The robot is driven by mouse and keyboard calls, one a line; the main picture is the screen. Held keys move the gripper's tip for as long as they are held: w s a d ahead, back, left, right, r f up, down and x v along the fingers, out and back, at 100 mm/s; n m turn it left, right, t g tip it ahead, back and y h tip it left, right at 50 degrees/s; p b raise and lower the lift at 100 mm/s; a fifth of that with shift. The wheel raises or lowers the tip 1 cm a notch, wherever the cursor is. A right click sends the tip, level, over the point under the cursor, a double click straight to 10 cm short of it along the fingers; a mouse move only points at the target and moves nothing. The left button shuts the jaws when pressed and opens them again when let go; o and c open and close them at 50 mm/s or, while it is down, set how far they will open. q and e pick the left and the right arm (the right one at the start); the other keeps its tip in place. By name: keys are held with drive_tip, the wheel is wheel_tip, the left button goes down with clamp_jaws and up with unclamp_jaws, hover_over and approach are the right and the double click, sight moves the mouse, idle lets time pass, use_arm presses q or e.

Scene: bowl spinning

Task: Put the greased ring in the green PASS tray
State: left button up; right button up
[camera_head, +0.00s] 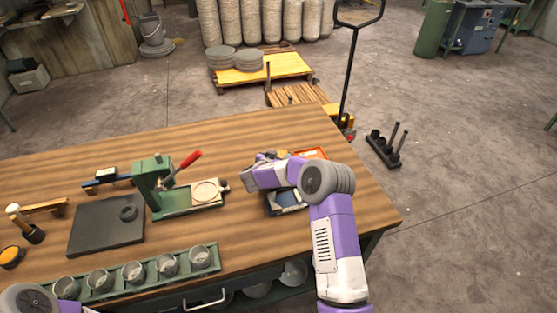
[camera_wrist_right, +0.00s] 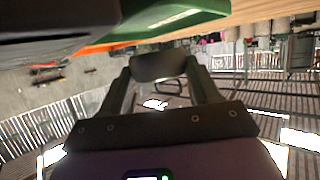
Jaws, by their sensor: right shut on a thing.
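My right gripper (camera_wrist_right: 158,75) is shut on a dark grey, rounded piece (camera_wrist_right: 158,66), seen nearly edge-on between the fingertips; I cannot tell from its shape whether it is the greased ring. In the head view my right gripper (camera_head: 252,172) is over the table at the press's right, its fingertips and load unclear. A green tray edge (camera_wrist_right: 190,18) shows close to the fingers in the right wrist view; my arm seems to hide that tray in the head view. A dark ring (camera_head: 128,213) lies on the black mat (camera_head: 95,235). My left gripper is out of view.
An orange tray (camera_head: 313,153) and a dark-rimmed tray (camera_head: 271,208) show around my right forearm. A green lever press (camera_head: 153,185) with a red handle stands left of it. A green rack (camera_head: 215,262) of several cups lines the front edge. The table's back is clear.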

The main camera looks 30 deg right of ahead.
drive_tip(key=shift+w+f, duration=0.1)
drive_tip(key=shift+f, duration=0.5)
drive_tip(key=shift+s+f, duration=0.25)
drive_tip(key=shift+f, duration=0.35)
drive_tip(key=o, duration=1.3)
drive_tip(key=shift+s+f, duration=0.15)
drive_tip(key=shift+f, duration=0.05)
drive_tip(key=shift+r, duration=0.45)
drive_tip(key=v, duration=0.8)
drive_tip(key=p+v, duration=0.1)
drive_tip(key=v, duration=0.3)
drive_tip(key=shift+w+r, duration=0.35)
drive_tip(key=shift+r, duration=0.05)
